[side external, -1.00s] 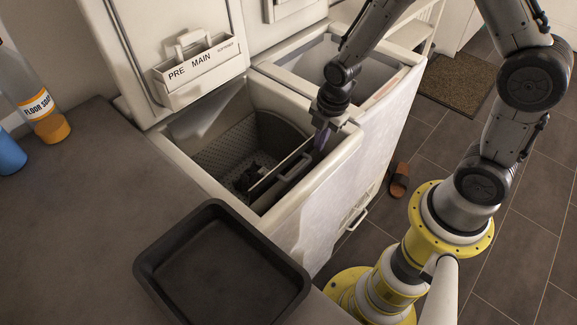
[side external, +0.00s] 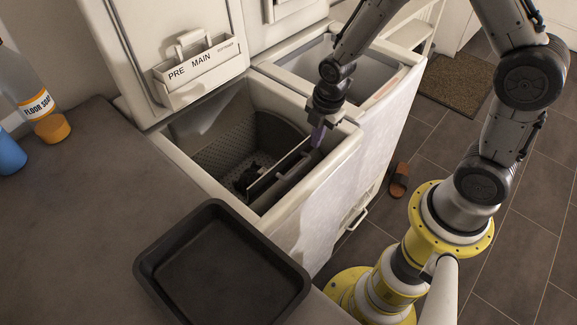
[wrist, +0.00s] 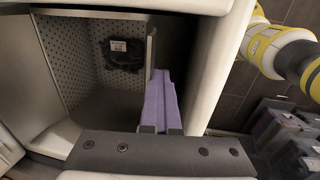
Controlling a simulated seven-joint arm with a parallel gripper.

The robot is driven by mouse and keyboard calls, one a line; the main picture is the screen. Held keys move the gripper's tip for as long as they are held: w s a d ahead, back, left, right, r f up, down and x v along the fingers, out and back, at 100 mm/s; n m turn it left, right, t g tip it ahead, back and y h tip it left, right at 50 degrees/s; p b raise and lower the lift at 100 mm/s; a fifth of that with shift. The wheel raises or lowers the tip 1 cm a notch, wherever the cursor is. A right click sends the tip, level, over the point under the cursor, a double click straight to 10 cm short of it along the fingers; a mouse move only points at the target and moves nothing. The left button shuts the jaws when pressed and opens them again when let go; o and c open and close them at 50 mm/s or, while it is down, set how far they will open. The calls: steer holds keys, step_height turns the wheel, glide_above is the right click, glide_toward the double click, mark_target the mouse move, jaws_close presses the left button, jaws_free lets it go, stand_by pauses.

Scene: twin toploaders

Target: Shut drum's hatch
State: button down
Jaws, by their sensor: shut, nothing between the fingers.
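The drum (side external: 222,153) is a perforated grey tub inside the open front washer. Its top opening is uncovered. The hatch (side external: 283,178) is a grey flap standing up along the drum's right side, swung open. In the wrist view the hatch (wrist: 151,48) shows edge-on beside the drum (wrist: 75,60). My gripper (side external: 317,138) is shut and empty, pointing down inside the tub at the far right end of the hatch. Its purple fingers (wrist: 163,102) are together on the hatch's outer side, close to it; I cannot tell if they touch.
Dark cloth (wrist: 123,57) lies in the drum. The washer's lid (side external: 185,40) stands open behind, with a detergent drawer. A second toploader (side external: 360,85) stands beside it, also open. A black tray (side external: 222,265) and a soap bottle (side external: 38,105) are on the counter.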

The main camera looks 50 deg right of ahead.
steer(key=shift+w, duration=0.25)
steer(key=shift+w+r, duration=0.2)
steer(key=shift+w, duration=0.7)
steer(key=shift+w+r, duration=0.15)
steer(key=shift+w, duration=0.75)
steer(key=shift+w, duration=0.1)
steer(key=shift+w+f, duration=0.15)
steer(key=shift+w, duration=0.7)
steer(key=shift+w+f, duration=0.15)
steer(key=shift+w, duration=0.8)
steer(key=w+f, duration=0.1)
steer(key=w, duration=0.2)
steer(key=shift+f, duration=0.4)
